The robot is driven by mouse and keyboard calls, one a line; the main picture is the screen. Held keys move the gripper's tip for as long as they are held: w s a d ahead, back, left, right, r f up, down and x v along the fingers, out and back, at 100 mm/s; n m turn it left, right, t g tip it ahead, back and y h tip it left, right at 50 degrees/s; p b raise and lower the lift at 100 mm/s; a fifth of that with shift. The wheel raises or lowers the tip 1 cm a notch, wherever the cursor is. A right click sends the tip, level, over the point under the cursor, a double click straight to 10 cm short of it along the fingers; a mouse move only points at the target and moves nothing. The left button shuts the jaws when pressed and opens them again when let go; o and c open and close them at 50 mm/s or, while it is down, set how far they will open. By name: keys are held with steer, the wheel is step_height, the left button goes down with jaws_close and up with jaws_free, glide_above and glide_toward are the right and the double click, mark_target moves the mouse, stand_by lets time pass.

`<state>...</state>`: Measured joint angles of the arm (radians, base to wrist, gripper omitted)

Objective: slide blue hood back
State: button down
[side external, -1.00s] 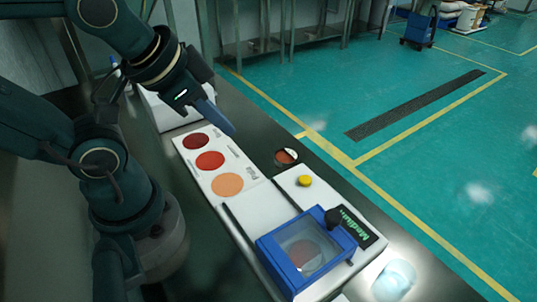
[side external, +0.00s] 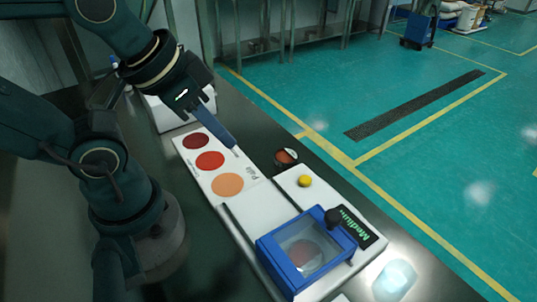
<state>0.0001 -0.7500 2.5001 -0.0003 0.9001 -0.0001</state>
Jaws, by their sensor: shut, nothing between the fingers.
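The blue hood (side external: 280,254) is a blue frame with a clear window, sitting over the near end of the white sieve machine (side external: 290,186). A reddish round patch shows through its window. A black knob (side external: 333,217) stands at the hood's right upper corner. My gripper (side external: 233,144) is shut and empty, above the colour card and well apart from the hood, up and to the left of it. Two dark rails run along the machine beside the hood.
A white card (side external: 244,165) with three coloured circles lies beyond the machine. A small round container (side external: 286,157) with reddish contents sits beside it. A translucent bluish object (side external: 394,279) stands near right.

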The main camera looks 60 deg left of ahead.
stand_by(0.4)
steer(key=c, duration=0.7)
jaws_free()
steer(key=shift+s, duration=0.15)
steer(key=shift+c, duration=0.2)
steer(key=shift+o, duration=0.7)
steer(key=w+d+r+m+g, duration=0.1)
steer(key=w+d+r+m, duration=0.1)
steer(key=w+r, duration=0.1)
steer(key=shift+w+r+m, duration=0.25)
steer(key=shift+r+m, duration=0.05)
steer(key=shift+r, duration=0.55)
steer(key=m+g, duration=0.5)
steer(key=m, duration=0.1)
glide_above(334, 215)
step_height(334, 215, down, 6)
steer(key=shift+f, duration=2.6)
jaws_close()
